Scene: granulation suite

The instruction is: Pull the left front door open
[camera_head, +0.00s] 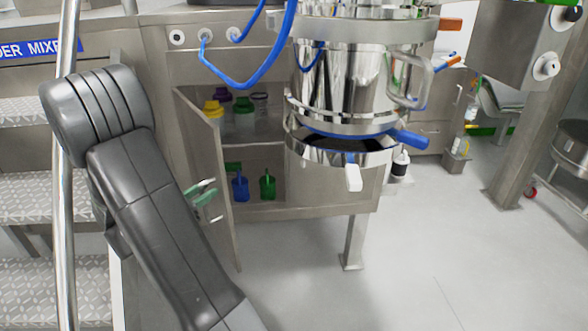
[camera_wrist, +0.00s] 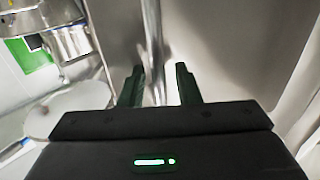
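The left front door (camera_head: 225,228) is a grey metal panel standing swung out from the cabinet, and the shelves behind it show. My gripper (camera_head: 203,192) is at the door's outer face, beside its handle, partly hidden by my arm in the head view. In the wrist view my gripper (camera_wrist: 158,80) has its two dark green fingers apart. A shiny vertical bar that looks like the door handle (camera_wrist: 152,35) runs between them. I see a gap on the right side of the bar; contact with the left finger is unclear.
Several bottles, including a green one (camera_head: 244,112) and a blue one (camera_head: 240,187), stand inside the cabinet. A steel vessel (camera_head: 340,90) hangs before the cabinet's right part. Steps (camera_head: 40,195) and a rail (camera_head: 62,220) stand left.

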